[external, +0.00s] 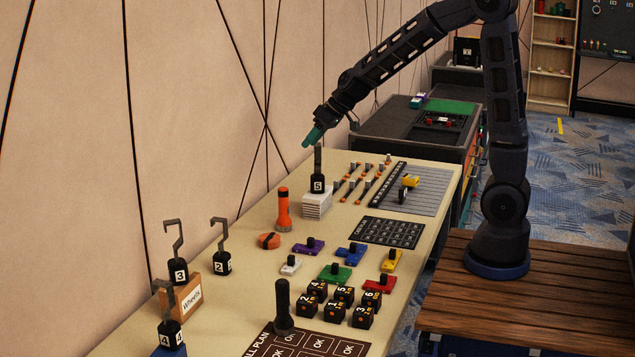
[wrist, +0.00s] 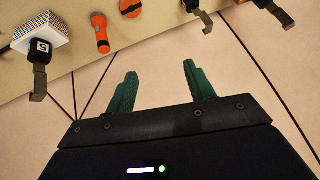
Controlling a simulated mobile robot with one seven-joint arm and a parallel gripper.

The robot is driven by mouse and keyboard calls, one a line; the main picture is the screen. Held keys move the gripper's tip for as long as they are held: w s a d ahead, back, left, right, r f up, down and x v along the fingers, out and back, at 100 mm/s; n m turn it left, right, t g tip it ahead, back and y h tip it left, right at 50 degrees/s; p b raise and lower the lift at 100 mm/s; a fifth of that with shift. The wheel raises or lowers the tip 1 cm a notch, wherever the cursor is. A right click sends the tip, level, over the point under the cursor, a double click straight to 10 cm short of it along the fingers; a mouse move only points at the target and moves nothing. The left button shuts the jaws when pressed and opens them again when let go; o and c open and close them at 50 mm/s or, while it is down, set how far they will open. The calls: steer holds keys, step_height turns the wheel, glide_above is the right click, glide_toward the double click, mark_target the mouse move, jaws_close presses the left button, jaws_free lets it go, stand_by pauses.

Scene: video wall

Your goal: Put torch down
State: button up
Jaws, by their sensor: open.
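An orange torch (external: 283,212) stands upright on the beige table (external: 250,262), beside a round orange and black object. The torch also shows in the wrist view (wrist: 100,33), apart from my gripper. My gripper (external: 308,143) has green fingers and is raised over the table's far part, near the wall, above the hook marked 5. In the wrist view my gripper (wrist: 160,80) is open, with nothing between its fingers.
The hook marked 5 (external: 318,182) stands on a white stack (external: 317,205) near my gripper. Other hooks (external: 221,262) stand at the left. Coloured blocks, numbered black cubes (external: 340,300) and a dark post (external: 283,310) crowd the front. The wall runs close along the table.

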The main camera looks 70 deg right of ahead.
steer(key=s+a+r+g, duration=0.1)
steer(key=s+a+r, duration=0.15)
steer(key=s, duration=0.55)
steer(key=s+a+r+n, duration=0.15)
steer(key=s+r, duration=0.25)
steer(key=s, duration=0.4)
steer(key=s+a+r+g, duration=0.1)
steer(key=s+a+r, duration=0.2)
steer(key=s, duration=0.5)
steer(key=s+d+m+h, duration=0.1)
steer(key=s+h, duration=0.1)
steer(key=s, duration=0.9)
